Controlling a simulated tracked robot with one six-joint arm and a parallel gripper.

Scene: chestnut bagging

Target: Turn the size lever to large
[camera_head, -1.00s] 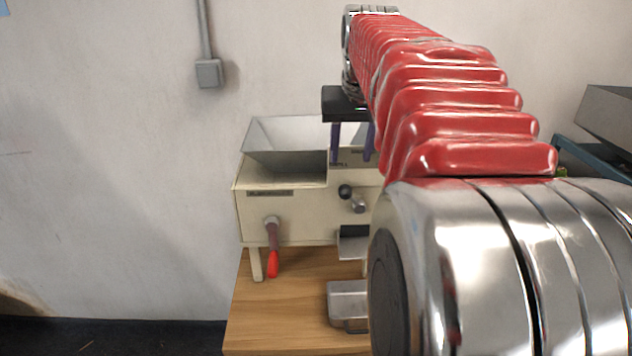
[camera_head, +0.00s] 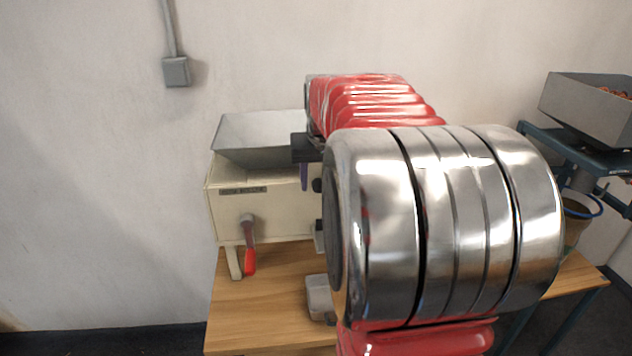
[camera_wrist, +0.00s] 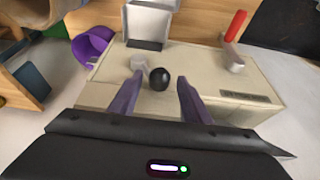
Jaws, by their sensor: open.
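A cream machine (camera_head: 265,212) stands on a wooden table. In the wrist view, a black ball knob (camera_wrist: 159,83) with a grey metal hub (camera_wrist: 139,63) sits on the machine's front; which size it points to cannot be told. My gripper (camera_wrist: 160,79) is open, its two purple fingers on either side of the knob in the picture; contact cannot be told. In the head view my arm covers most of the knob and gripper. A red-handled lever (camera_head: 249,258) hangs down on the machine's front left; it also shows in the wrist view (camera_wrist: 236,25).
A grey hopper (camera_head: 255,135) tops the machine. A grey metal tray (camera_head: 319,296) is on the wooden table (camera_head: 250,315). A blue-framed stand (camera_head: 570,147) with a grey bin (camera_head: 590,105) is at the right. A purple object (camera_wrist: 90,47) shows in the wrist view.

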